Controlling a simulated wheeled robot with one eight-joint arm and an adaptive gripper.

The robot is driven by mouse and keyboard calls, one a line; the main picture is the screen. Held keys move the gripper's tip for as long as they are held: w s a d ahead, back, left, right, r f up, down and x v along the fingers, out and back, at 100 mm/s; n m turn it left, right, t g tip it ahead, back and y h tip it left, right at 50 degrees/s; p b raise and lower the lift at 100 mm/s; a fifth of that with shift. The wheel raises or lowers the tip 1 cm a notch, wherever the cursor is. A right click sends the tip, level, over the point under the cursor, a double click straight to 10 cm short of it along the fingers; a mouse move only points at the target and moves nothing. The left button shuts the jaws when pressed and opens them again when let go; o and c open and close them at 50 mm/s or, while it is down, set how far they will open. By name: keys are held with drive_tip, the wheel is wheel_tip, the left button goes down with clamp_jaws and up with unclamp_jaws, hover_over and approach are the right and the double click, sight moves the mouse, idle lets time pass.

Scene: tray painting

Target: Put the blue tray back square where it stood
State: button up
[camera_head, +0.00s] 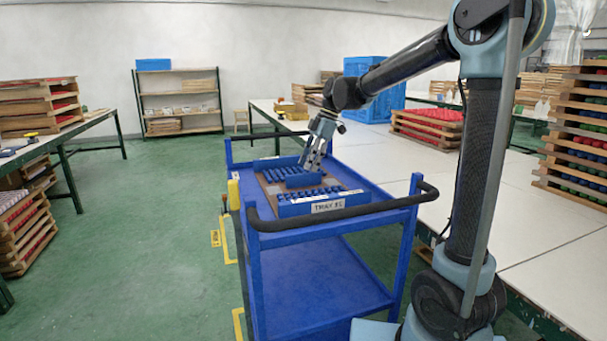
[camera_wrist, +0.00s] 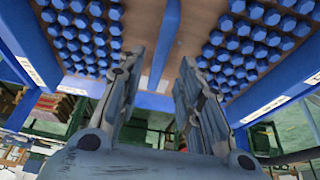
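The blue tray (camera_head: 325,207), with a "TRAY #1" label on its front wall, sits on the top deck of a blue cart. It holds many small blue pieces, in two banks with a brown strip between them. A raised blue bar (camera_wrist: 164,45) stands in that strip. My gripper (camera_head: 312,165) is over the middle of the tray, pointing down. In the wrist view my gripper (camera_wrist: 161,60) has its two fingers apart, one on each side of the bar, with gaps visible. The fingertips' height against the bar is hard to tell.
The blue cart (camera_head: 320,282) has a black handle rail (camera_head: 345,212) at its near end. Yellow floor marks (camera_head: 228,240) lie left of it. A long white table (camera_head: 540,225) runs along the right, with stacked wooden trays (camera_head: 575,140). Green floor (camera_head: 150,230) is open on the left.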

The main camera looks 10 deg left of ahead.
drive_tip(key=v, duration=0.6)
drive_tip(key=shift+r, duration=0.3)
drive_tip(key=shift+d, duration=0.15)
